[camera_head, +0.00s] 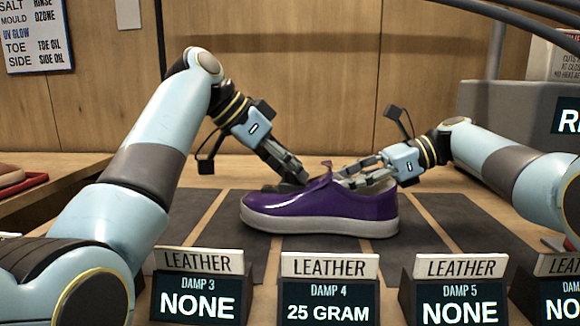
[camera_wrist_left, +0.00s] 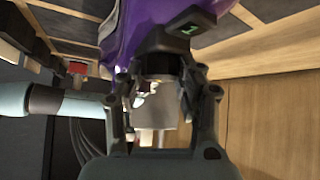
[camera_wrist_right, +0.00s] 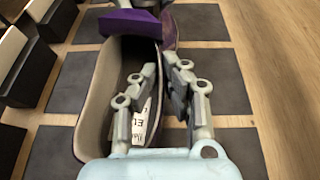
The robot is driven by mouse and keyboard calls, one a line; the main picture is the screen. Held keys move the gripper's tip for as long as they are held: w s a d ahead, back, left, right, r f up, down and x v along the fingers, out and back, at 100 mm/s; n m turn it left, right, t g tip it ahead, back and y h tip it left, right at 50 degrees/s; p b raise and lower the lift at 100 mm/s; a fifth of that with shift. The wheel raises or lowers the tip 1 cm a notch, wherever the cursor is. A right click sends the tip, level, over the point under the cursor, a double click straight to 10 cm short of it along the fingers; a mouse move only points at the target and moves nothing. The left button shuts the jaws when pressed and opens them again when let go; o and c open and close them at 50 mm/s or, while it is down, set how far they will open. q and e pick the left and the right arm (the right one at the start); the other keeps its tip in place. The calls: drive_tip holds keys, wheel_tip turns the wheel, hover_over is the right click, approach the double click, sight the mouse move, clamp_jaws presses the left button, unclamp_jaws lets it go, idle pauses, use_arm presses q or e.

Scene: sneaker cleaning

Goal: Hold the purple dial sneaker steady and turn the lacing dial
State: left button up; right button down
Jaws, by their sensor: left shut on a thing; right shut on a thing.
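The glossy purple sneaker (camera_head: 315,205) with a pale sole stands upright on a dark mat, toe to the left in the head view. My left gripper (camera_head: 296,174) reaches down behind its front half. In the left wrist view, its fingers close around a dark round dial (camera_wrist_left: 164,66) under a dark housing with a green "1" (camera_wrist_left: 187,30) on the purple upper. My right gripper (camera_head: 342,178) is at the shoe opening. In the right wrist view, its fingers are shut on the collar wall (camera_wrist_right: 164,112), beside the open interior with a printed label (camera_wrist_right: 141,120). The dial is hidden in the head view.
In front stand signs marked leather, such as the damp 4 sign (camera_head: 330,290) reading 25 gram. A red tray (camera_head: 22,186) lies at the left. Dark mats (camera_head: 450,222) in a row cover the wooden bench. A wooden wall (camera_head: 300,80) stands behind.

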use_arm(q)
drive_tip(key=shift+n+t+y, duration=0.5)
drive_tip(key=shift+n+t, duration=0.3)
drive_tip(key=shift+n, duration=0.3)
drive_tip(key=o, duration=1.2)
drive_tip(key=shift+c, duration=0.2)
drive_tip(key=v, duration=1.2)
